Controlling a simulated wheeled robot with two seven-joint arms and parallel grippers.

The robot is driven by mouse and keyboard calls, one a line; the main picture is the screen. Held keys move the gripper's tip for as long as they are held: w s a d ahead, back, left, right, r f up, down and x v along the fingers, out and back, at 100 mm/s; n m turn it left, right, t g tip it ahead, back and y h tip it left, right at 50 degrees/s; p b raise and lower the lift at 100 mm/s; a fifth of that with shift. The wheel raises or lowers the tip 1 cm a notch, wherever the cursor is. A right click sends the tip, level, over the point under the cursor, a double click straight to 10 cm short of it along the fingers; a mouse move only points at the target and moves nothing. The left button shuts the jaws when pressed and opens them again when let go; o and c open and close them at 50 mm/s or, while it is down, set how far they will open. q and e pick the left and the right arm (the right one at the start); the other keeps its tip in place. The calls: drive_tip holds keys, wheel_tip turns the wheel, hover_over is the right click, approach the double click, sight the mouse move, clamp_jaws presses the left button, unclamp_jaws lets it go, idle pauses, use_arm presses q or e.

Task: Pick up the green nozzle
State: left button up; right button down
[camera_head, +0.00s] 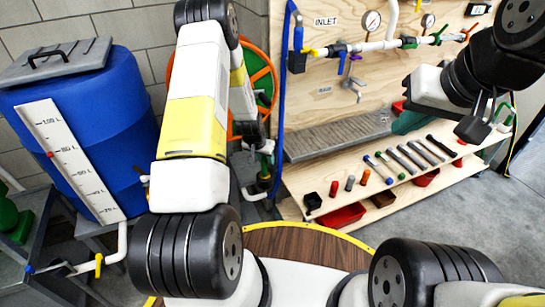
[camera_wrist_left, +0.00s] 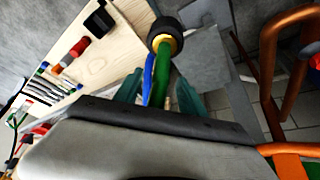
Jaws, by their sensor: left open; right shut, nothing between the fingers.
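The green nozzle (camera_wrist_left: 163,62) shows in the left wrist view as a green tube with a yellow ring and a black round end. In the head view, a small green part of it (camera_head: 266,147) shows just below my left gripper (camera_head: 256,138). My left gripper, also in the left wrist view (camera_wrist_left: 157,90), is open, with one teal finger on each side of the green tube. Whether either finger touches it I cannot tell. My right gripper (camera_head: 481,118) is shut and empty, in front of the wooden board at the right.
A wooden bench (camera_head: 330,180) holds several tools, coloured fittings and red bins. A blue hose (camera_head: 281,110) hangs beside an orange-rimmed reel (camera_head: 262,62). A blue barrel (camera_head: 120,130) stands at the left. Grey floor (camera_head: 450,220) is clear at the right.

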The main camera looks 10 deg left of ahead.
use_arm(q)
drive_tip(key=shift+w+f, duration=0.15)
drive_tip(key=shift+f, duration=0.2)
drive_tip(key=shift+c, duration=0.4)
clamp_jaws()
drive_tip(key=shift+r, duration=0.1)
idle(0.8)
